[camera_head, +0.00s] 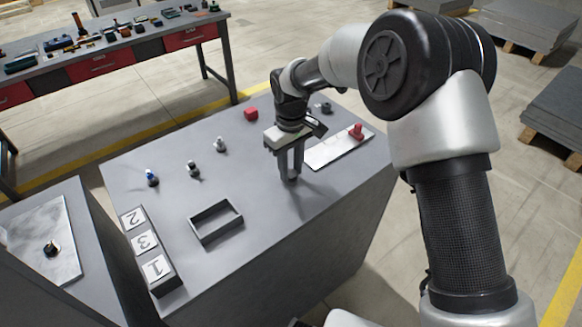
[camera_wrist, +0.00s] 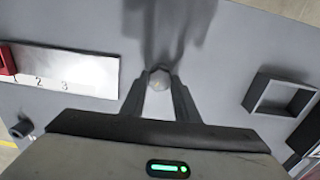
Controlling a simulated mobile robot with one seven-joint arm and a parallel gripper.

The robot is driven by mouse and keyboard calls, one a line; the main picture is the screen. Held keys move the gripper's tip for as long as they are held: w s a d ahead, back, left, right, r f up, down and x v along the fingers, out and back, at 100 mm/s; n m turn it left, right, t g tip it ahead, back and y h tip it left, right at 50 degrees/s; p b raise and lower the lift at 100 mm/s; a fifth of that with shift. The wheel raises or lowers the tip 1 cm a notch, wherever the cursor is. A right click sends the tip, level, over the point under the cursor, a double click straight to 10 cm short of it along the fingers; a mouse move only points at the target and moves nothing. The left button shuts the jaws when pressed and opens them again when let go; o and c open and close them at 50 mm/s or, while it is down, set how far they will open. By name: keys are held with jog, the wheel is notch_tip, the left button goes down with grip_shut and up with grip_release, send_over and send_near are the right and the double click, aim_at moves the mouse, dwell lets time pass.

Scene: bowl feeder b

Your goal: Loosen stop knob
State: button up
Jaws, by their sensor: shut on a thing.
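In the head view my gripper (camera_head: 290,177) points straight down near the right part of the grey table top; the fingers mostly hide the knob there. A white plate (camera_head: 325,154) with a red piece (camera_head: 356,131) on it lies just right of my gripper. In the wrist view this plate (camera_wrist: 92,77) shows the numbers 2 and 3. I cannot tell whether the held knob has turned.
An open grey tray (camera_head: 215,222) lies left of my gripper. A blue-topped peg (camera_head: 152,177), a dark peg (camera_head: 193,169) and a silver peg (camera_head: 220,145) stand farther left. A red block (camera_head: 251,114) and a dark ring (camera_head: 326,107) are behind. Numbered tiles (camera_head: 145,243) line the left edge.

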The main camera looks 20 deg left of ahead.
aim_at(291, 173)
jog(key=shift+n, duration=1)
jog(key=o, duration=1)
jog(key=shift+o, duration=0.2)
notch_tip(291, 173, up, 17)
jog(key=p, duration=0.1)
jog(key=shift+r, duration=0.2)
